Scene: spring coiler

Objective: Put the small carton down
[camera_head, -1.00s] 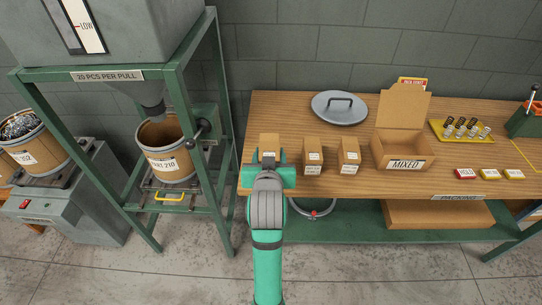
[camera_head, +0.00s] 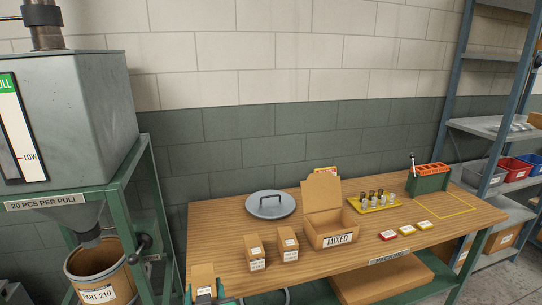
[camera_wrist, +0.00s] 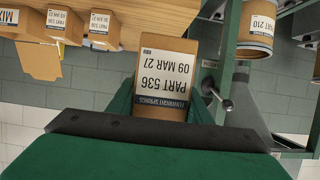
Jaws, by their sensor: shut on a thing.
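The small carton (camera_head: 203,274) is brown cardboard, at the lower edge of the head view by the left front corner of the packing table. In the wrist view the carton (camera_wrist: 166,72) shows a white label reading PART 536, 09 MAR 27, upside down. My gripper (camera_wrist: 165,90) is shut on it, with a green jaw at each side. In the head view only the top of my gripper (camera_head: 207,293) shows. The carton's underside is hidden, so I cannot tell whether it touches the table (camera_head: 215,225).
Two similar cartons (camera_head: 256,253) (camera_head: 287,245) stand to the right, with an open MIXED box (camera_head: 335,230) beyond. A grey lid (camera_head: 270,205) lies behind them. A PART 210 drum (camera_head: 98,272) and green hopper frame (camera_head: 150,215) stand close on the left.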

